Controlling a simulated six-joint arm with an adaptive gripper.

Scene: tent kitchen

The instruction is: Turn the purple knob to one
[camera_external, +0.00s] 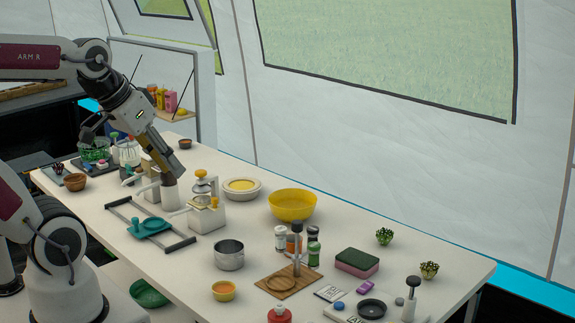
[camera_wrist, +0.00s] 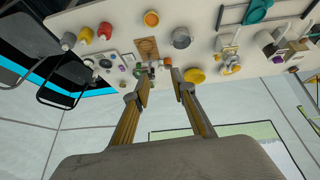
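A small purple piece (camera_external: 365,285), which I take for the purple knob, is near the front right of the table. It lies beside a white panel (camera_external: 350,317) with a black round plate (camera_external: 372,308) and a blue piece (camera_external: 339,305). A purple spot (camera_wrist: 122,69) shows in the wrist view, left of the fingertips. Any setting marks are too small to read. My gripper (camera_external: 172,170) is above the far left of the table, well away from the purple piece. In the wrist view my gripper (camera_wrist: 162,78) has its two fingers apart with nothing held between them.
A yellow bowl (camera_external: 292,206), a metal pot (camera_external: 229,255), a wooden board (camera_external: 289,284) with an upright post, several jars and a pink-green sponge (camera_external: 357,263) stand between. A teal tray (camera_external: 150,228) and white appliance (camera_external: 207,217) are near my gripper.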

